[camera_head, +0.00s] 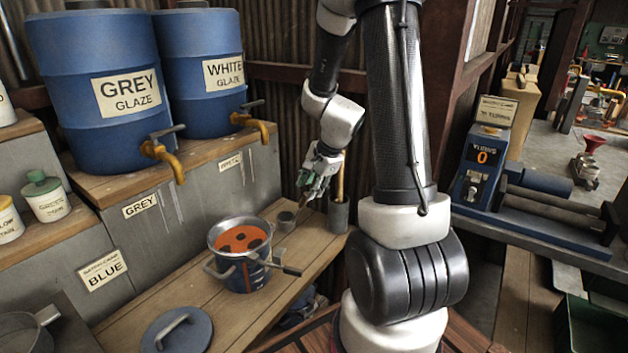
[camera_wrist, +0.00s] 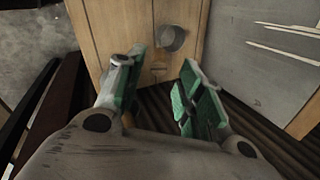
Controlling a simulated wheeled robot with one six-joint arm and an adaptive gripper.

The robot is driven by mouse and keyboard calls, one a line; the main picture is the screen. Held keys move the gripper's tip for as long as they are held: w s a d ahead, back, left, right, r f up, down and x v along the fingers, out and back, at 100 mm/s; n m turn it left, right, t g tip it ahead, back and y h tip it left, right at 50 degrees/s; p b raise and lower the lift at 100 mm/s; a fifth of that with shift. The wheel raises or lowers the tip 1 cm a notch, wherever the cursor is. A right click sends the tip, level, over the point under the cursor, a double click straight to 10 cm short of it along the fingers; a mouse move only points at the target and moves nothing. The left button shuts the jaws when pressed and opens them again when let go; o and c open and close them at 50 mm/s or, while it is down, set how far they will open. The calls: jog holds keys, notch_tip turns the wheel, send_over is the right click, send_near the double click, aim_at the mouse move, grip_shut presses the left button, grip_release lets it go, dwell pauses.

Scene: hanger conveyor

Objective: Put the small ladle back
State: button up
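My gripper (camera_head: 318,180) has green-padded fingers and hangs above the back of the wooden bench. In the wrist view its fingers (camera_wrist: 164,78) are apart with nothing held between them. A small grey metal cup (camera_head: 287,221) stands on the bench below and left of my gripper; it also shows in the wrist view (camera_wrist: 172,39), beyond the fingertips. I cannot tell whether it is the small ladle's bowl. A dark cylindrical holder (camera_head: 339,215) with an upright wooden handle (camera_head: 339,183) stands beside my gripper, to its right. I cannot tell what that handle belongs to.
A metal pot (camera_head: 243,278) of orange glaze stands on the bench (camera_head: 310,250), a dark handle sticking out right. A blue-grey lid (camera_head: 177,330) lies in front. GREY (camera_head: 95,130) and WHITE (camera_head: 205,110) glaze barrels with taps stand behind.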

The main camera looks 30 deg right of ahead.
jog(key=s+a+r+n, duration=0.3)
jog(key=s+r+n, duration=0.15)
jog(key=r, duration=0.25)
jog(key=s+a+r+n, duration=0.3)
jog(key=s+r+n, duration=0.15)
jog(key=r, duration=0.25)
jog(key=s+r+n, duration=0.2)
jog(key=s+n, duration=0.2)
jog(key=s, duration=0.3)
jog(key=s+r+n+h, duration=0.1)
jog(key=s+r+n, duration=0.2)
jog(key=s, duration=0.4)
jog(key=shift+r+n+g+h, duration=0.3)
jog(key=shift+r+n, duration=0.05)
jog(key=shift+n, duration=0.25)
